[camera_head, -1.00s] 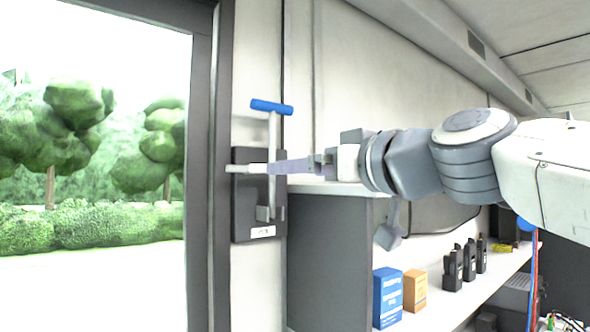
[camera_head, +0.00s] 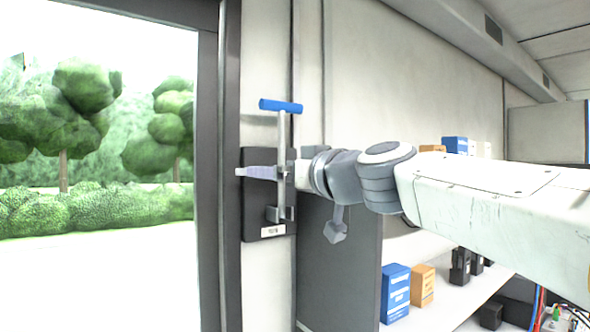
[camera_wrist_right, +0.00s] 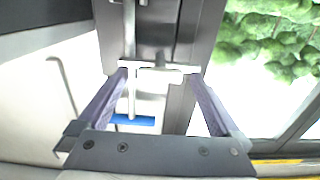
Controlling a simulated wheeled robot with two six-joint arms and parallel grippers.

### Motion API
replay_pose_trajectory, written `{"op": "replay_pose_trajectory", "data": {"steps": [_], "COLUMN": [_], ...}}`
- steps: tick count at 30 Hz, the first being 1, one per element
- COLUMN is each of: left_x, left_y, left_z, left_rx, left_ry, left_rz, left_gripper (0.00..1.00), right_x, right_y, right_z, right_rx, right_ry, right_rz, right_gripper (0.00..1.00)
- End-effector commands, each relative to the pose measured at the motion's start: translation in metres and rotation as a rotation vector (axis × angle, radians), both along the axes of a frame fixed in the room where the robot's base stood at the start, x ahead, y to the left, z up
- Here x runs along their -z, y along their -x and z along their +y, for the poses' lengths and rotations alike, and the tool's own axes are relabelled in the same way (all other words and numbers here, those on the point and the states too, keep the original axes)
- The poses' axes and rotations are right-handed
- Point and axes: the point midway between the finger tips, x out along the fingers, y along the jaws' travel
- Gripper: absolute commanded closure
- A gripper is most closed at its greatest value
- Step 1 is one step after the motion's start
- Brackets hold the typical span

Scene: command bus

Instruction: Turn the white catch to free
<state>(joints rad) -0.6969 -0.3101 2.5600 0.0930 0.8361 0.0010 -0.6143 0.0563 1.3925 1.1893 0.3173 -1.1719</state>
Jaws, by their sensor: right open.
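The white catch (camera_wrist_right: 158,70) is a short white bar in front of a dark plate (camera_head: 256,215) on the wall beside the door frame. In the head view only its left end (camera_head: 240,172) shows. A grey lever with a blue handle (camera_head: 281,106) stands upright at the plate; the handle also shows low in the right wrist view (camera_wrist_right: 133,120). My right gripper (camera_head: 262,172) is at the plate, in front of the lever. In the wrist view its fingers (camera_wrist_right: 158,77) are apart, with the catch across the gap near both tips. I cannot tell whether they touch it.
The dark door frame (camera_head: 208,200) is just left of the plate, with a bright opening and trees beyond. Right of the plate a shelf (camera_head: 445,300) holds a blue box (camera_head: 395,292), an orange box (camera_head: 422,285) and black handsets (camera_head: 460,267).

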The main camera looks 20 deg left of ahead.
Motion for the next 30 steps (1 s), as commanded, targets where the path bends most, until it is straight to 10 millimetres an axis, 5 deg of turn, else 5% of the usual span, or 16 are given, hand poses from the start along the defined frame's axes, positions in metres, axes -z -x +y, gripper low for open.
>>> {"op": "replay_pose_trajectory", "data": {"steps": [2,8,20,30], "left_x": [0.0,0.0,0.004,0.012], "left_y": [0.0,0.0,0.0,0.0], "left_z": [0.0,0.0,0.0,0.0], "left_rx": [0.0,0.0,0.0,0.001], "left_ry": [0.0,0.0,0.0,0.0], "left_rz": [0.0,0.0,0.0,0.0], "left_gripper": [0.5,0.5,0.5,0.5], "right_x": [0.0,0.0,0.001,0.002], "right_y": [0.0,0.0,0.0,0.0], "right_z": [0.0,0.0,-0.001,-0.001], "right_rx": [0.0,0.0,0.0,0.001], "right_ry": [0.0,0.0,-0.044,-0.207], "right_rz": [0.0,0.0,0.057,0.265], "right_gripper": [0.08,0.84,0.86,0.86]}}
